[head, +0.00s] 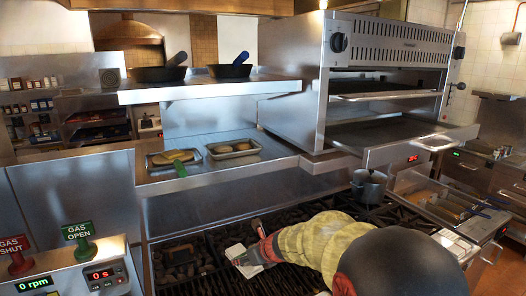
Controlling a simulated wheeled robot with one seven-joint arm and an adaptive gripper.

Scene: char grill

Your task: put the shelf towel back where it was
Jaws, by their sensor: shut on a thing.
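My gripper (258,243) is low over the dark grill grates, at the end of my yellow-sleeved arm. It is shut on a small pale, folded-looking thing (238,254), which looks like the towel. The gripper partly covers it, and I cannot tell whether it touches the grates. The lower steel shelf (198,180) is above and behind my gripper and holds two metal trays. The upper steel shelf (200,92) holds two dark pans. No other towel is clearly visible on either shelf.
The left tray (157,167) has a green-handled tool across it; the right tray (233,156) holds food. A steel broiler (385,85) stands at the right. A metal pot (369,186) stands behind my arm. GAS SHUT and GAS OPEN signs (77,231) are at the left.

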